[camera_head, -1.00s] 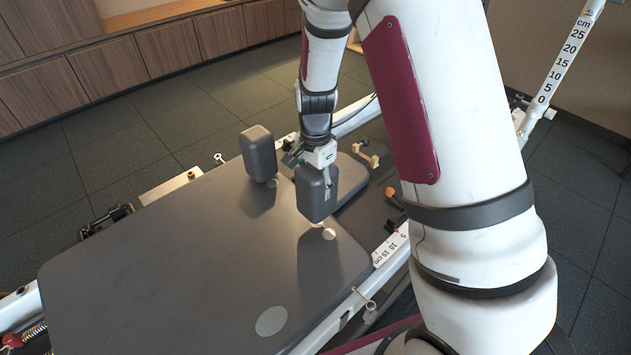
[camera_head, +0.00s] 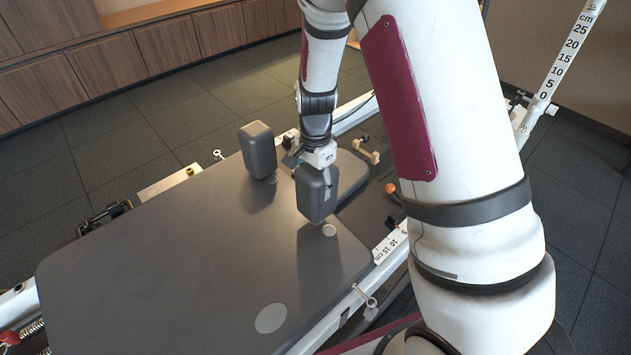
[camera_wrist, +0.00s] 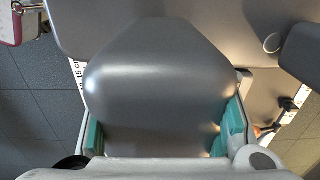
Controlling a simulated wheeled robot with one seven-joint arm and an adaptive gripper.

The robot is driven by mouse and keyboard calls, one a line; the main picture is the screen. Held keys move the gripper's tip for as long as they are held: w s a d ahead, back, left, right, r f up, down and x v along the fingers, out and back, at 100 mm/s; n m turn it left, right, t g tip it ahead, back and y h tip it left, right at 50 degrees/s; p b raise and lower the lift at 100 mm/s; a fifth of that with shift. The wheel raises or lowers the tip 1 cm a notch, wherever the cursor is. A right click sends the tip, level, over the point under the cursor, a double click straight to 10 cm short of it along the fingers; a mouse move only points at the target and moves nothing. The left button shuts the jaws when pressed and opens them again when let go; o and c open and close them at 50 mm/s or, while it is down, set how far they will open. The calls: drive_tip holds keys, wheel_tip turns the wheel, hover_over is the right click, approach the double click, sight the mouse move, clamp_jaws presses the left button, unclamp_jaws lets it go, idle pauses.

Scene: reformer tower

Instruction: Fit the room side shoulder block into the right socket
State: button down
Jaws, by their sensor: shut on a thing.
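My gripper (camera_head: 318,172) is shut on a dark grey shoulder block (camera_head: 316,200) and holds it upright over the bed. In the wrist view the block (camera_wrist: 155,85) fills the middle, between green finger pads (camera_wrist: 225,130). A pale round spot, seemingly the right socket (camera_head: 329,231), shows just below and right of the held block. The block's underside is hidden, and I cannot tell whether it touches the bed. A matching block (camera_head: 257,150) stands upright on the bed to the left, beside another pale ring, which shows in the wrist view (camera_wrist: 272,43).
The grey padded bed (camera_head: 170,260) has wide free room at its left and front. A ruler strip (camera_head: 389,247), an eye bolt (camera_head: 366,297) and an orange knob (camera_head: 391,188) lie along the right rail. A larger pale disc (camera_head: 270,318) marks the bed's near part.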

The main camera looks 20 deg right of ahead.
drive_tip(key=shift+f+b, duration=1)
drive_tip(key=shift+f, duration=0.65)
drive_tip(key=c, duration=0.6)
unclamp_jaws()
wheel_tip(320, 180, up, 12)
drive_tip(key=shift+r, duration=0.1)
